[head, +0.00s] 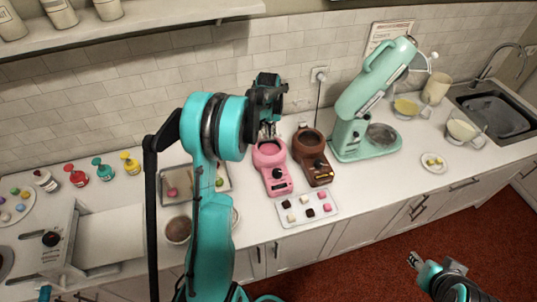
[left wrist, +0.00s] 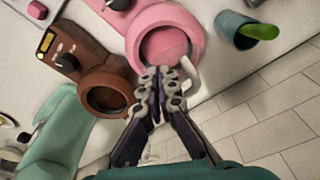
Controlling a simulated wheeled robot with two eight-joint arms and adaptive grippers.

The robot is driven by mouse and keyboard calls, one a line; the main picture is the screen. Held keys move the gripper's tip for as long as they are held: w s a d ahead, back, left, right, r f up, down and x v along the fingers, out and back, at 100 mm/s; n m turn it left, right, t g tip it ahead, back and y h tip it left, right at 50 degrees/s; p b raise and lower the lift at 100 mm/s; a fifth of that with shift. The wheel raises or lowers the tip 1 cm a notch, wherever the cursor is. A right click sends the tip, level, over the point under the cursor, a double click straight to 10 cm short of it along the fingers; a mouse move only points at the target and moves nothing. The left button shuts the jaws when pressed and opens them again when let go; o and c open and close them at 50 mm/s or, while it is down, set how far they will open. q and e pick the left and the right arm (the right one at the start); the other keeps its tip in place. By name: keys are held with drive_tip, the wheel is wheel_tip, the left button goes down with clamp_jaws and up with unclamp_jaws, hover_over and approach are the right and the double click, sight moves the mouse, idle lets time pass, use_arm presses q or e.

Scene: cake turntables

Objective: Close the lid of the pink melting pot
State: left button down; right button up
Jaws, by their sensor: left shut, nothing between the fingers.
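The pink melting pot (head: 276,182) stands on the counter against the tiled wall; its round top also shows in the left wrist view (left wrist: 146,18). Pink content is visible inside its ring. My left gripper (head: 268,131) is shut and empty at the back rim of the pot, and in the left wrist view its fingertips (left wrist: 160,72) overlap the rim. A pale curved piece (left wrist: 190,68) shows beside the fingertips; I cannot tell whether it is the lid. My right gripper (head: 413,260) is low at the right, over the floor, too small to read.
A brown melting pot (head: 318,172) stands close on the right of the pink one. A tray of sweets (head: 290,222) lies in front. A mint stand mixer (head: 372,95) is further right. In the left wrist view, a teal cup (left wrist: 236,28) stands near the wall.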

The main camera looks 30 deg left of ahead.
use_arm(q)
drive_tip(key=shift+s+d+f+b, duration=0.4)
drive_tip(key=shift+d+f+b, duration=0.1)
drive_tip(key=shift+f, duration=0.2)
drive_tip(key=shift+r, duration=0.1)
drive_tip(key=shift+r, duration=0.25)
wheel_tip(320, 180, up, 7)
drive_tip(key=s+d+p, duration=0.2)
drive_tip(key=p, duration=0.2)
drive_tip(key=shift+w+d+f, duration=0.1)
